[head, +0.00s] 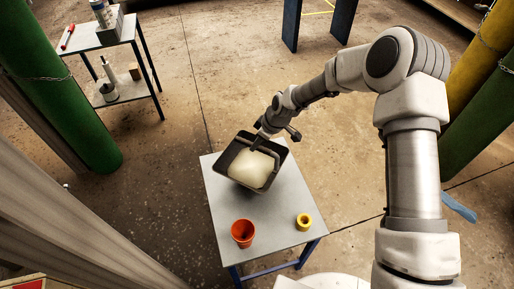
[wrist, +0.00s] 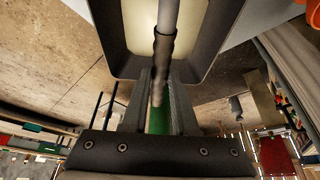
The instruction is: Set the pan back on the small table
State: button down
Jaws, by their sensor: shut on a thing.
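The dark pan (head: 234,174) with a pale inside is over the back part of the small table (head: 219,209), slightly tilted. I cannot tell whether it touches the tabletop. My gripper (head: 259,141) is at the pan's far side, shut on its handle. In the wrist view my gripper (wrist: 160,105) has the rod-like handle (wrist: 165,45) between its fingers, with the pan (wrist: 120,45) beyond them. The small table has a grey top and blue legs.
An orange-red cup (head: 242,233) and a yellow ring-shaped item (head: 304,221) stand on the front of the small table. A green cylinder (head: 75,110) and a second table (head: 90,40) with items are at left. Yellow and green cylinders stand at right.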

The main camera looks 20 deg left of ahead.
jog(key=shift+f, duration=1.45)
jog(key=shift+f, duration=0.2)
jog(key=c, duration=0.7)
grip_release()
jog(key=shift+r, duration=0.1)
jog(key=shift+r, duration=0.15)
jog(key=v, duration=1.2)
